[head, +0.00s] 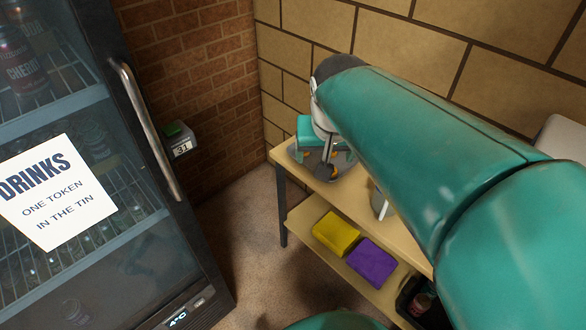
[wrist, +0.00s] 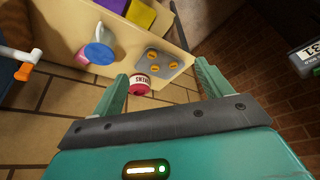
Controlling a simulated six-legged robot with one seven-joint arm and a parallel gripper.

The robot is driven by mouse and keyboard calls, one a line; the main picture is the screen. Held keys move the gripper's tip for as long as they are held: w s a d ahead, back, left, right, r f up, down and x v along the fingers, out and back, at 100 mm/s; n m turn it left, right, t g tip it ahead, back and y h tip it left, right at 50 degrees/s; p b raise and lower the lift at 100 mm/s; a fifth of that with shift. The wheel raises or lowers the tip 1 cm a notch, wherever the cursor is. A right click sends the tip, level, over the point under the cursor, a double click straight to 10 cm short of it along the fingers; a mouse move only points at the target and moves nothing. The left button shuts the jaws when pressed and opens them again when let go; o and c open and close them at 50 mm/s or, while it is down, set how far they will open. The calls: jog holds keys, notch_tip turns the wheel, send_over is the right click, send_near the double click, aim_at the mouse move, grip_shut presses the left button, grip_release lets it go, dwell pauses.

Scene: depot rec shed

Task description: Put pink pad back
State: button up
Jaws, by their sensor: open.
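No pad that I can clearly call pink shows. In the wrist view a small pink shape (wrist: 98,33) lies partly behind a blue disc (wrist: 100,55) on the table top; I cannot tell what it is. A yellow pad (head: 337,233) and a purple pad (head: 372,262) lie side by side on the lower shelf (head: 308,222). They also show at the top of the wrist view, the yellow one (wrist: 140,13) and the purple one (wrist: 112,4). My gripper (wrist: 162,74) is open and empty above the table's far end, its fingers either side of a red and white tin (wrist: 140,86).
A grey tray (wrist: 168,68) with several orange discs lies beside the tin. A drinks fridge (head: 130,235) with a long handle (head: 145,130) stands at the left. A small box reading 31 (head: 182,147) is on the brick wall. A dark crate (head: 408,298) stands under the table.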

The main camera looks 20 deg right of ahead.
jog(key=s+a+f+n+t+y, duration=0.1)
jog(key=s+a+n, duration=0.3)
jog(key=s+a, duration=0.3)
jog(key=shift+s+y, duration=0.3)
jog(key=shift+s, duration=0.2)
jog(key=shift+f, duration=0.1)
